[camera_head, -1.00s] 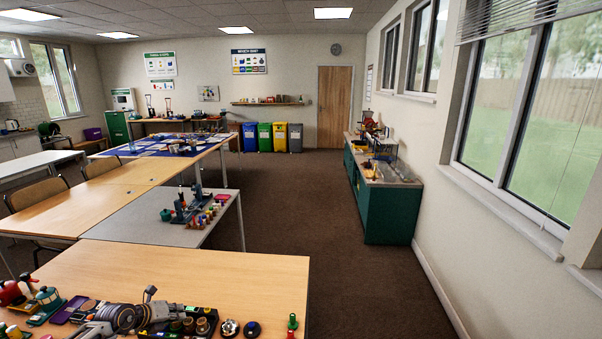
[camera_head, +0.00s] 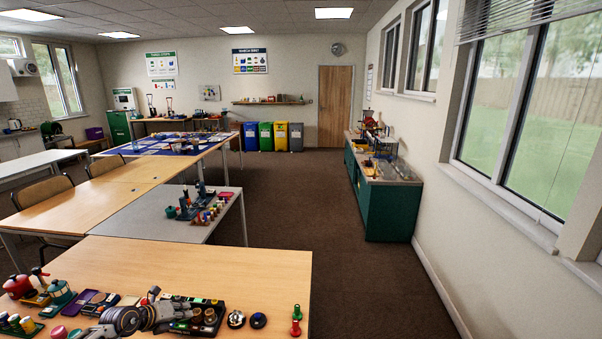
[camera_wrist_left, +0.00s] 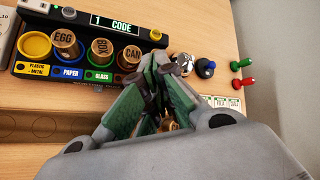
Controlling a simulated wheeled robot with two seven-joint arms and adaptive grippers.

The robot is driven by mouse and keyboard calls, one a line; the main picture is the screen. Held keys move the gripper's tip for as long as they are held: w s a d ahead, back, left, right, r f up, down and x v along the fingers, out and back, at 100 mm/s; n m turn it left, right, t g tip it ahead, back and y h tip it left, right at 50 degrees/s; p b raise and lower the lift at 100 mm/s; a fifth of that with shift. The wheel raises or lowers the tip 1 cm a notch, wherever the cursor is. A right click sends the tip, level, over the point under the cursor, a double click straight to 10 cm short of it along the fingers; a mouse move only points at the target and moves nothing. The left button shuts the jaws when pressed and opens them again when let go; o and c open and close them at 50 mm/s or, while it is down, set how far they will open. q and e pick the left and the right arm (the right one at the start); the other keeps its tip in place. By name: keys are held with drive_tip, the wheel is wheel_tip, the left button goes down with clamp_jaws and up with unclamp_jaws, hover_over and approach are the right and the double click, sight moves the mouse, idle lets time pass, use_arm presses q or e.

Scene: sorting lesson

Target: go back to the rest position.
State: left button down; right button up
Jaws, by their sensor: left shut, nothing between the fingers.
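My left gripper (camera_head: 172,314) is at the bottom left of the head view, over the near wooden table. In the left wrist view its fingers (camera_wrist_left: 168,66) are shut with nothing between them, beside the right end of a black sorting tray (camera_wrist_left: 122,28). The tray bears a "1 CODE" sign and coloured holes marked plastic + metal, paper and glass. Wooden cylinders marked EGG (camera_wrist_left: 66,43), BOX (camera_wrist_left: 102,50) and CAN (camera_wrist_left: 131,57) stand in it. The last label is hidden by the gripper. My right gripper is in neither view.
Right of the tray are a silver dome (camera_head: 236,319), a blue knob (camera_head: 258,320), and green (camera_head: 297,311) and red (camera_head: 296,328) pegs. Red and green devices (camera_head: 58,293) stand at the left. The grey table (camera_head: 165,222) adjoins behind. Carpet (camera_head: 320,205) lies clear right of the tables.

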use_arm(q)
drive_tip(key=s+d+r+n+t, duration=0.3)
drive_tip(key=d+r+n+t, duration=0.6)
drive_tip(key=d+r+n, duration=0.4)
drive_tip(key=s+a+f+n+g+y, duration=0.2)
drive_tip(key=s+f+n+g+y, duration=0.15)
drive_tip(key=s+n, duration=0.3)
drive_tip(key=s+a+f+n+g+y, duration=0.2)
drive_tip(key=s+f+n+g+y, duration=0.1)
drive_tip(key=s+n+y, duration=0.3)
drive_tip(key=s+d+f+n+g+h, duration=0.2)
drive_tip(key=s+d+g+h, duration=0.15)
drive_tip(key=s, duration=0.55)
drive_tip(key=s+d+f+n+g+h, duration=0.2)
drive_tip(key=s+d+f+g, duration=0.15)
drive_tip(key=s, duration=0.55)
drive_tip(key=s+f+g, duration=0.2)
drive_tip(key=s+f, duration=0.1)
drive_tip(key=f, duration=3)
drive_tip(key=s+a+f, duration=0.1)
drive_tip(key=s+f, duration=0.8)
drive_tip(key=s, duration=0.2)
drive_tip(key=s+a+f+g, duration=0.1)
drive_tip(key=s+a+f, duration=0.1)
drive_tip(key=s+f, duration=0.7)
drive_tip(key=shift+s+a+f, duration=0.25)
drive_tip(key=shift+s+f, duration=0.15)
drive_tip(key=shift+s, duration=0.55)
